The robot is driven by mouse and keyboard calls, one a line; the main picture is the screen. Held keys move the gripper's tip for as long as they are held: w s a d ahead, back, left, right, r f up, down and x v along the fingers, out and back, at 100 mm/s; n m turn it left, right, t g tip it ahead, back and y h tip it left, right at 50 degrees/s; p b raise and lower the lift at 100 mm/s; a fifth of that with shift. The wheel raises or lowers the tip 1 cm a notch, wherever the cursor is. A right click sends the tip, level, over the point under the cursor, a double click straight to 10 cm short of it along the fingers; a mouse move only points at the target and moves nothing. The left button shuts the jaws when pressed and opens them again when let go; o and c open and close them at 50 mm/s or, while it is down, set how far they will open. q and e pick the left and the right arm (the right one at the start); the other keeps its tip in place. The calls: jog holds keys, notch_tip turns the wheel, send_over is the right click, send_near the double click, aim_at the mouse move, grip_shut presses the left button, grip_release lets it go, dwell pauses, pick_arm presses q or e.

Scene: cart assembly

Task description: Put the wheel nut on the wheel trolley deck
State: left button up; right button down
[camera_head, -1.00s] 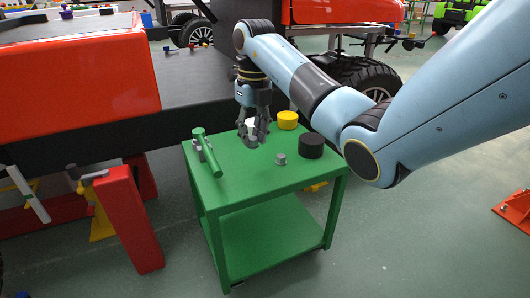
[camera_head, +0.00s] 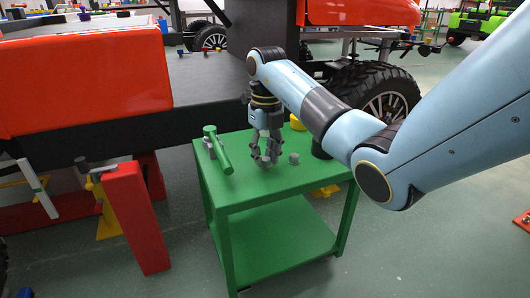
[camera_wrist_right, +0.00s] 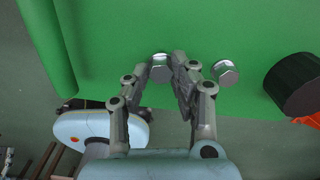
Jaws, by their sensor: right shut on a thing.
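The trolley deck is the green top (camera_head: 290,181) of a green trolley. My right gripper (camera_head: 266,158), pointing down, is low over the deck's middle. In the right wrist view a silver hexagonal wheel nut (camera_wrist_right: 160,67) sits between the fingertips of this gripper (camera_wrist_right: 160,76), which is shut on it. The fingers partly hide the nut, and I cannot tell whether it touches the deck. A second silver nut (camera_head: 294,158) stands on the deck just right of the gripper; it also shows in the wrist view (camera_wrist_right: 226,72). My left gripper is not in view.
A green hammer-shaped tool (camera_head: 218,150) lies at the deck's left. A yellow cylinder (camera_head: 297,123) and a black cylinder (camera_head: 320,148) stand at the right, partly behind my arm. The deck's front is clear. A red stand (camera_head: 135,215) is left of the trolley.

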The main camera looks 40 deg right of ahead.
jog(key=shift+f, duration=0.5)
dwell(0.3)
jog(key=c, duration=1)
grip_release()
